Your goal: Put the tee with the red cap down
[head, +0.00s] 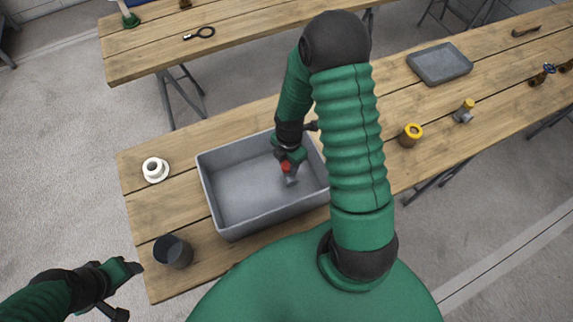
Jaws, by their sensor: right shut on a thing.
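The tee with the red cap (290,180) is in my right gripper (288,164). The cap shows red at the fingertips and the grey body hangs below it. The gripper points down inside the outline of the grey bin (225,232), over its right part. I cannot tell whether the tee touches the bin floor. The rest of the bin looks empty, though my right arm hides its right edge. My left gripper (130,290) is at the lower left, off the table's edge and away from the tee; its finger opening is not clear.
On the near table (140,210) stand a white flanged part (155,169) and a dark cup (173,252), left of the bin. To the right are a yellow-topped fitting (411,134), a smaller yellow-capped fitting (464,111) and a shallow grey tray (440,64).

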